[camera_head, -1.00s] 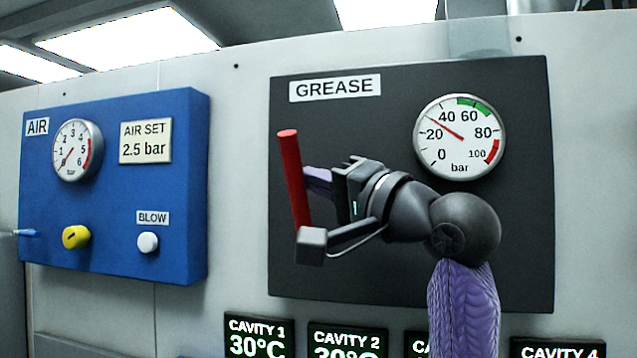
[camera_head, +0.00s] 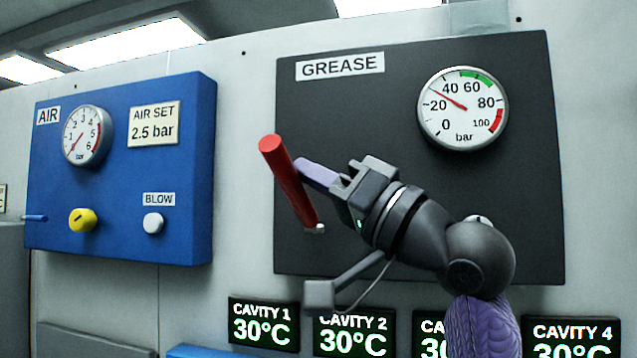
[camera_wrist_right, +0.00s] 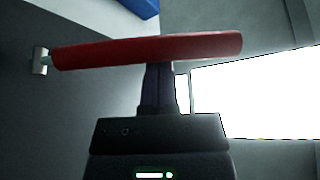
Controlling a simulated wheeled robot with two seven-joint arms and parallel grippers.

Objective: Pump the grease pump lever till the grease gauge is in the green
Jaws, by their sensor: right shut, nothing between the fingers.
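The red grease pump lever (camera_head: 290,185) stands out from the dark grease panel (camera_head: 400,60), tilted with its free end up and to the left. It also crosses the right wrist view (camera_wrist_right: 150,50). My right gripper (camera_head: 302,165) is shut and empty. Its fingers reach the lever from the right and look to touch or nearly touch it. In the right wrist view the lever hides the fingertips (camera_wrist_right: 158,70). The grease gauge (camera_head: 463,108) has its red needle at about 30 bar, below the green band near 60. My left gripper is out of view.
A blue air panel (camera_head: 118,225) to the left carries an air gauge (camera_head: 87,136), a yellow knob (camera_head: 82,220) and a white blow button (camera_head: 153,223). Cavity temperature displays (camera_head: 263,325) sit below the grease panel. The panel between lever and gauge is clear above my arm.

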